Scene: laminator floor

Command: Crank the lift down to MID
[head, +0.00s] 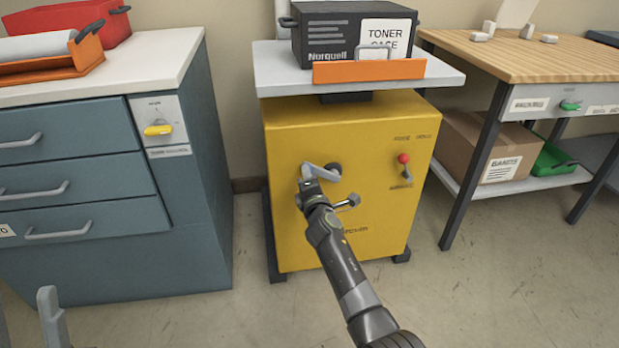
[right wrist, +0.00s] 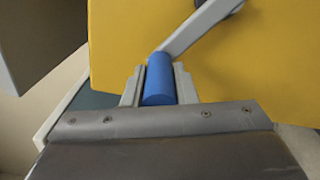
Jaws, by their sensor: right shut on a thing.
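The yellow lift cabinet (head: 375,230) stands in the middle of the head view, with a pale platform (head: 445,76) on top. Its grey crank arm (head: 321,173) runs left from a dark hub on the front. My right gripper (head: 307,187) is at the crank's outer end. In the right wrist view, its jaws are shut on the blue crank handle (right wrist: 160,80), and the crank arm (right wrist: 195,28) runs up and right from it. A height mark reading MID cannot be made out. My left gripper (head: 27,312) shows partly at the bottom left, its fingers apart and empty.
A black toner case (head: 340,28) sits on the platform behind an orange lip (head: 368,70). A red-knobbed lever (head: 404,160) is right of the crank. Blue drawers (head: 75,200) stand left, a wooden-topped bench (head: 560,62) right. The floor in front is clear.

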